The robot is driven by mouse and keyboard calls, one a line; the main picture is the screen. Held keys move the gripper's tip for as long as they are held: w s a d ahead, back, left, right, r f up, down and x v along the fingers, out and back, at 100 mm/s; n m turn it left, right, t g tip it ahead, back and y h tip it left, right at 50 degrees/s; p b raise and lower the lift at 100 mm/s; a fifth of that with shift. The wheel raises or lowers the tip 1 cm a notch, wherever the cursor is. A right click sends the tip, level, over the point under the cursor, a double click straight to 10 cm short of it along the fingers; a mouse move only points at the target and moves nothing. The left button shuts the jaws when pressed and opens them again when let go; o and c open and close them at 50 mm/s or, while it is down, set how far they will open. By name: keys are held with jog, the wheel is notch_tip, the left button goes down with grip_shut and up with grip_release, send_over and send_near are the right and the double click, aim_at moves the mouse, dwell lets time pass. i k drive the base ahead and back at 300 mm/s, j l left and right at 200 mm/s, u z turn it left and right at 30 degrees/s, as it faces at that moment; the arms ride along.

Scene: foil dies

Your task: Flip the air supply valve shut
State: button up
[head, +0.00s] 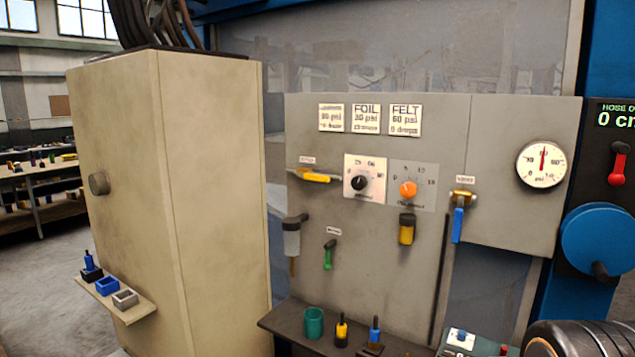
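The grey panel (390,240) carries several small levers, and their tags are too small to read. A yellow-handled valve (316,177) at upper left has its handle lying nearly level, pointing right. A brass valve with a blue handle (458,222) at right has its handle hanging straight down. A small green lever (329,256) hangs down lower on the panel. I cannot tell from the tags which one is the air supply valve. A round gauge (542,164) at upper right has its red needle pointing nearly straight up. My gripper is not in view.
Black (359,183) and orange (408,189) knobs sit mid-panel. Below is a dark shelf (290,325) with a green cup (314,322). A beige cabinet (170,200) stands left. A blue wheel (600,242) and red lever (619,163) are at right.

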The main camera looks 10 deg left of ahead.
aim_at(319, 177)
jog(key=u, duration=0.55)
jog(key=i+j+z, duration=0.1)
jog(key=i, duration=0.4)
jog(key=i+j, duration=0.25)
jog(key=i, duration=0.3)
jog(key=i+j+z, duration=0.15)
jog(key=i, duration=0.35)
jog(key=k+j, duration=0.3)
jog(key=i+l, duration=0.35)
